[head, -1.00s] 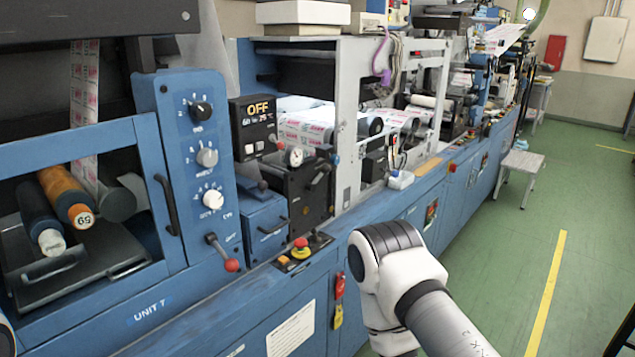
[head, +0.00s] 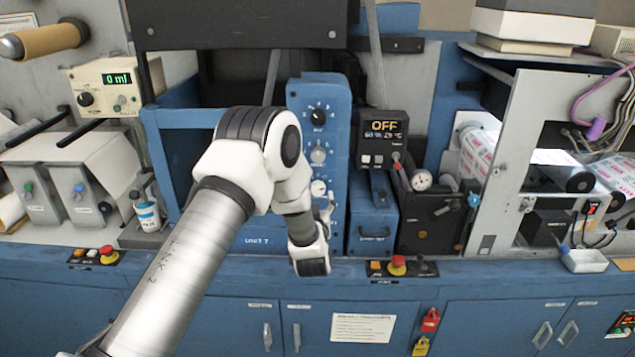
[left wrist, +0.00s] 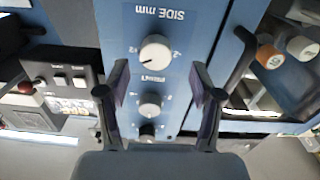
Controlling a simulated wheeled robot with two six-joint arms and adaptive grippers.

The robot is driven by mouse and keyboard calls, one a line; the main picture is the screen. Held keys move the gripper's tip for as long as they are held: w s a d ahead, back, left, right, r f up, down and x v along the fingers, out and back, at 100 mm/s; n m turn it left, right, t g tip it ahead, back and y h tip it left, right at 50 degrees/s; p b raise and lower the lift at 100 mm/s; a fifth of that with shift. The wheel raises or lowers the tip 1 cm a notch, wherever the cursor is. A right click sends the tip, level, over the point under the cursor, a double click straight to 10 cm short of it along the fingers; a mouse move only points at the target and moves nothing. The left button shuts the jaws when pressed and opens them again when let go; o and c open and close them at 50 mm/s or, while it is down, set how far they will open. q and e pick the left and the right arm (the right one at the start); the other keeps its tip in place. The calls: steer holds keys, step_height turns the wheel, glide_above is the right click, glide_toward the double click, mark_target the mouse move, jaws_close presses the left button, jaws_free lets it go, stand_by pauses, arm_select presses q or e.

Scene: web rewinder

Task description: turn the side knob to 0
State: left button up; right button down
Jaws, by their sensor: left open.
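The side knob is the white knob (head: 319,187) lowest of three on the blue panel (head: 341,222). In the left wrist view, which is upside down, this white knob (left wrist: 155,51) is by the "SIDE mm" label. My left gripper (head: 325,208) is in front of the panel, just below the knob in the head view, partly hidden by my wrist. In the left wrist view, the left gripper (left wrist: 159,70) is open and empty, its fingers spread to either side of the column of knobs. My right gripper is out of view.
A grey knob (head: 318,155) and a black knob (head: 317,115) are above the side knob. A display box reading OFF (head: 383,138) and a dial gauge (head: 421,181) stand to the right. A red emergency button (head: 397,262) is on the ledge below.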

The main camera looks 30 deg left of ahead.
mark_target(318, 191)
arm_select(q)
steer(key=x, duration=0.2)
steer(key=p+x, duration=0.1)
steer(key=x, duration=0.2)
steer(key=shift+w+d+r, duration=0.1)
steer(key=shift+w+d, duration=0.1)
steer(key=shift+d, duration=0.25)
steer(key=shift+a, duration=0.3)
steer(key=shift+c, duration=1.4)
steer(key=c, duration=0.9)
